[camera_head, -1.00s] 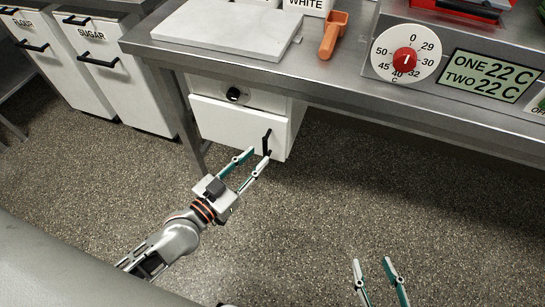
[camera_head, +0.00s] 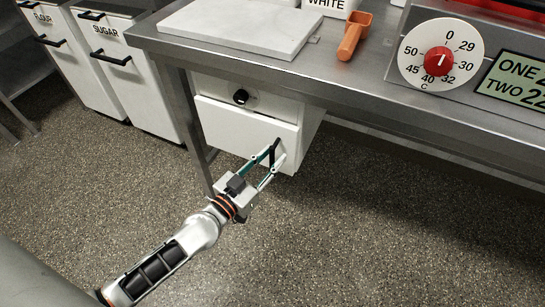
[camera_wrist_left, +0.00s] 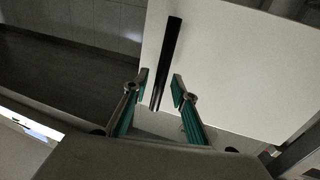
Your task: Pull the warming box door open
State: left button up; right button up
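The warming box (camera_head: 275,107) stands under the steel table. Its white door (camera_head: 232,125) appears shut, with a black upright handle (camera_head: 274,152) near its right edge. My left gripper (camera_head: 267,160) is at the handle, its fingers pointing at the door. In the left wrist view, the black handle (camera_wrist_left: 168,55) lies between the two fingertips of the left gripper (camera_wrist_left: 160,85). The fingers are apart, with gaps on both sides of the handle. The white door (camera_wrist_left: 225,60) fills the upper right there. My right gripper is out of view.
The steel table edge (camera_head: 345,108) runs above the box, and a table leg (camera_head: 190,130) stands left of it. White flour and sugar bins (camera_head: 120,75) are at the far left. The speckled floor (camera_head: 360,220) in front is clear.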

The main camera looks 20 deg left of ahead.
pick_arm(q)
jog(key=shift+w, duration=0.15)
jog(key=shift+c, duration=0.4)
grip_shut()
